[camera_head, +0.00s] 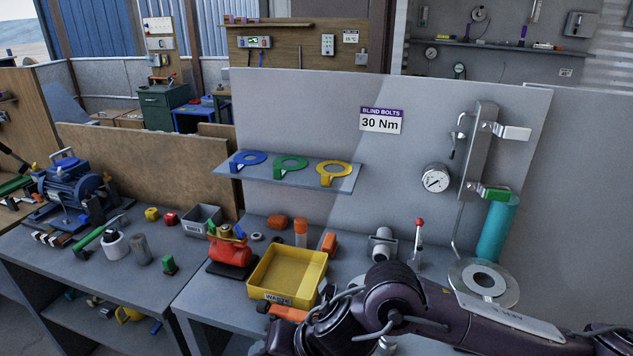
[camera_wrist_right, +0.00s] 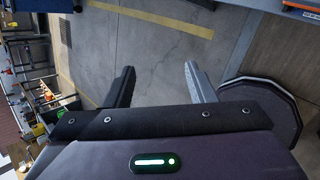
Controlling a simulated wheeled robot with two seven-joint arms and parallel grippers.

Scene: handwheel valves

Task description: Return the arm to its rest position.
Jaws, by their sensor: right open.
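My right arm (camera_head: 395,290) comes in from the right edge in the head view and crosses in front of the bench, bent at a dark joint. Its gripper cannot be made out there. In the right wrist view my right gripper (camera_wrist_right: 160,68) is open, with its two fingers apart and nothing between them. Grey floor (camera_wrist_right: 150,45) shows beyond the fingers. My left arm and gripper are not in view.
The bench holds a yellow bin (camera_head: 289,273), a red valve body (camera_head: 229,248) and a grey round flange (camera_head: 483,283) near my arm. A shelf (camera_head: 345,185) carries coloured rings.

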